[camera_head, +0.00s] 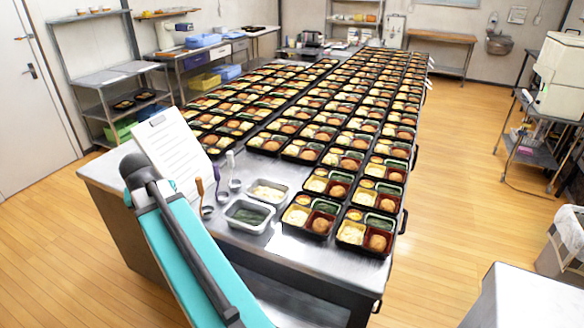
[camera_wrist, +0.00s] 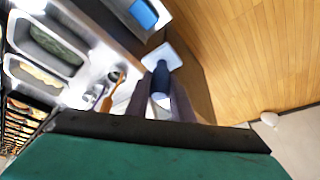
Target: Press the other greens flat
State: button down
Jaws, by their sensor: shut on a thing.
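My gripper (camera_wrist: 161,98) shows in the wrist view. Its dark fingers are shut on a tool with a blue handle (camera_wrist: 161,78) and a pale flat square head (camera_wrist: 162,56). The tool is in the air past the table's edge, apart from any greens. In the head view, a steel pan of dark greens (camera_head: 248,214) stands near the table's front left; it also shows in the wrist view (camera_wrist: 50,42). Greens also lie in bento tray compartments, such as the front right tray (camera_head: 380,222). My gripper and the tool cannot be made out in the head view.
A second pan with pale food (camera_head: 268,192) stands behind the greens pan. Several ladles (camera_head: 208,210) lie left of them, near an upright printed sheet (camera_head: 172,150). Rows of filled bento trays (camera_head: 362,235) cover most of the table (camera_head: 300,250). Floor is open on the right.

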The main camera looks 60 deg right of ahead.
jog(key=s+d+r+m+g+h+p, duration=0.1)
jog(key=s+d+m, duration=0.15)
jog(key=d, duration=0.45)
jog(key=s+d+m+g, duration=0.1)
jog(key=s+d+m, duration=0.1)
jog(key=s+d, duration=0.35)
jog(key=s+d+r+m+g+p, duration=0.2)
jog(key=s+d+m, duration=1.1)
jog(key=s+d, duration=1.5)
jog(key=shift+s+g+y+p, duration=0.25)
jog(key=shift+g+y+p, duration=0.15)
jog(key=shift+g+p, duration=0.65)
jog(key=shift+f, duration=0.1)
jog(key=shift+f+b, duration=1.5)
jog(key=shift+f, duration=1.1)
jog(key=shift+f+b, duration=1.4)
jog(key=shift+f, duration=1.1)
